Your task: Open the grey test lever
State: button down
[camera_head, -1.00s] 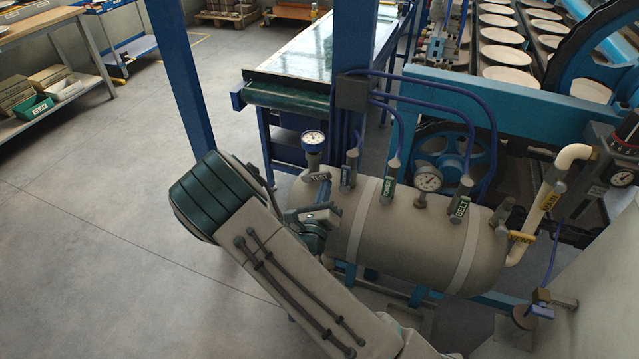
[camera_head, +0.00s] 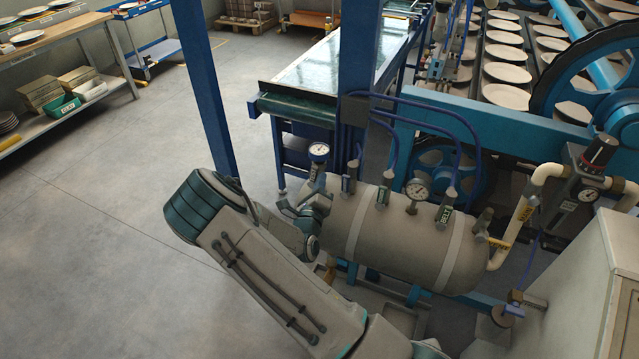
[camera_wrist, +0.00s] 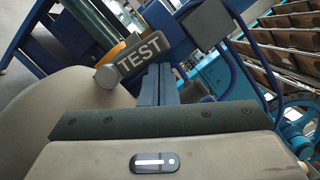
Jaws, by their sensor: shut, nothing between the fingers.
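The grey test lever (camera_wrist: 140,58), a dark grey bar lettered TEST, shows large in the wrist view. It ends in a rounded grey knob at its lower left. My gripper's narrow blue-grey fingers (camera_wrist: 158,84) are together and empty, just below and right of the lever in that picture. Whether they touch it I cannot tell. In the head view my gripper (camera_head: 304,212) is at the left end of the beige tank (camera_head: 398,235), below a gauge. The TEST lettering cannot be read there.
Other labelled valves stand along the tank top, one marked BELT (camera_head: 445,213), with gauges (camera_head: 318,150) between them. Blue pipes and a blue post (camera_head: 362,75) rise behind. A grey cabinet (camera_head: 565,290) stands at right. The floor at left is clear.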

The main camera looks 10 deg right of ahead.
jog(key=shift+w+a+r, duration=0.2)
jog(key=shift+a+r, duration=0.05)
jog(key=shift+a, duration=0.15)
dwell(0.4)
